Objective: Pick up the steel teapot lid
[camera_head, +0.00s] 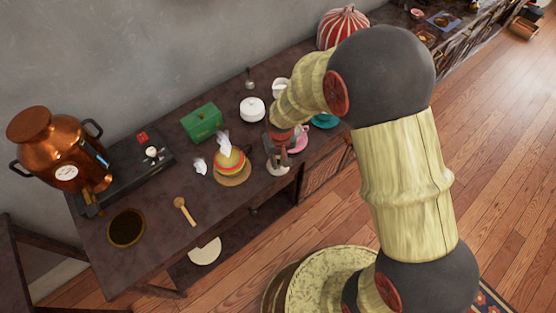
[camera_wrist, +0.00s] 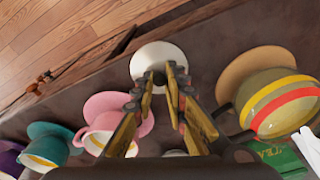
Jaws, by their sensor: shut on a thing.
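The steel teapot lid, a pale round disc (camera_wrist: 158,52), shows in the wrist view at the fingertips. In the head view the pale lid (camera_head: 279,170) shows below the fingers near the table's front edge. My gripper (camera_wrist: 165,72) is shut on the lid, with the two fingertips close together over its middle. In the head view my gripper (camera_head: 279,150) points down there. The fingertips hide the lid's knob. I cannot tell whether the lid touches the table.
A striped yellow teapot (camera_head: 229,160) stands to the left on a round mat. A pink cup (camera_head: 299,140) and a teal cup (camera_head: 325,121) are close on the right. A green box (camera_head: 202,122) and white pot (camera_head: 252,109) stand behind.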

